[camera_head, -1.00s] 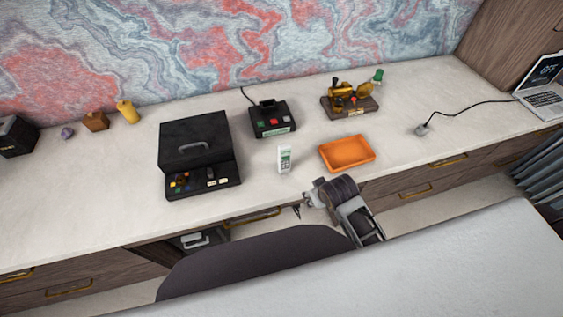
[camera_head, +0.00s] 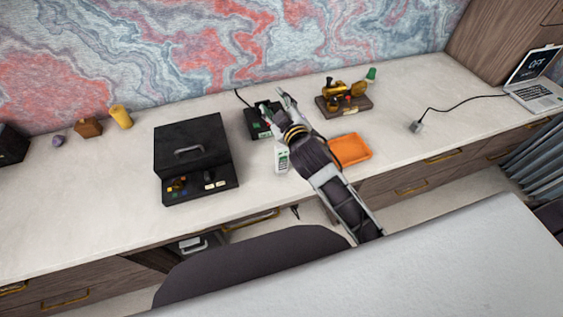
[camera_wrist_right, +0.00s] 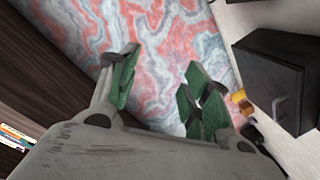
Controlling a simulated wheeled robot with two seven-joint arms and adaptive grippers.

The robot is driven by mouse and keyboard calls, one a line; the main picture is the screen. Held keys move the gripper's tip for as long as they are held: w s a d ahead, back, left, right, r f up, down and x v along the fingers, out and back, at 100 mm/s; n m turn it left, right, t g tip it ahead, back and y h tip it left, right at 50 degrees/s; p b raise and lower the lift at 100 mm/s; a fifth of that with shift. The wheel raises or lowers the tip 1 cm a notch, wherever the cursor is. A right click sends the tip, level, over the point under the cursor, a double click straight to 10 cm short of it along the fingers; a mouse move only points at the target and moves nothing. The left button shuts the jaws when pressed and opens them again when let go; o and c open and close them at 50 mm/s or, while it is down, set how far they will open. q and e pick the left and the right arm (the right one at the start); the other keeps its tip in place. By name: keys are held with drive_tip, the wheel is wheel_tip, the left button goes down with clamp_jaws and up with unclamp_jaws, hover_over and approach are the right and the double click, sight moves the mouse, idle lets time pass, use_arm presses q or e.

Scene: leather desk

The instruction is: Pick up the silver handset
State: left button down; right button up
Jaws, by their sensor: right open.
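The silver handset (camera_head: 282,160) stands upright on the desk, a small pale slab with a green screen, in the head view. My right arm partly overlaps its right edge there. My right gripper (camera_head: 272,99) is open and empty, its fingers reaching past the handset toward the back of the desk. In the right wrist view my open gripper (camera_wrist_right: 160,88) shows green finger pads apart with nothing between them, and the handset is not seen there. My left gripper is not in view.
A black button device (camera_head: 254,125) is partly hidden behind my right gripper. A black case (camera_head: 190,140) stands left of the handset, an orange tray (camera_head: 351,150) to its right. A brass machine (camera_head: 342,98) is farther back. The desk's left front is clear.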

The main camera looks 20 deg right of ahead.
drive_tip(key=s+a+r+n+t+y, duration=0.1)
drive_tip(key=a+r+n+t+y, duration=0.2)
drive_tip(key=a+r+n+y, duration=1.25)
drive_tip(key=s+a+n+g+y, duration=0.2)
drive_tip(key=s+a+n+g, duration=0.4)
drive_tip(key=n+g, duration=0.45)
drive_tip(key=s+a+n+g+y, duration=0.2)
drive_tip(key=s+a+n+g, duration=0.35)
drive_tip(key=n+g, duration=0.45)
drive_tip(key=d+f+n+g+h, duration=0.1)
drive_tip(key=d+f+n+h, duration=0.1)
drive_tip(key=f+n+h, duration=0.4)
drive_tip(key=d+f+n+g+h, duration=0.1)
drive_tip(key=d+f+n+h, duration=0.2)
drive_tip(key=f+h, duration=0.35)
drive_tip(key=w+d+f+t+h, duration=0.1)
drive_tip(key=w+d+h, duration=0.3)
drive_tip(key=d, duration=0.6)
drive_tip(key=w+d+f+t+h, duration=0.2)
drive_tip(key=w+d+h, duration=0.3)
drive_tip(key=d, duration=0.5)
drive_tip(key=shift+w+d+f+n+h, duration=0.15)
drive_tip(key=shift+f+n+h, duration=0.15)
drive_tip(key=shift+f+n, duration=0.1)
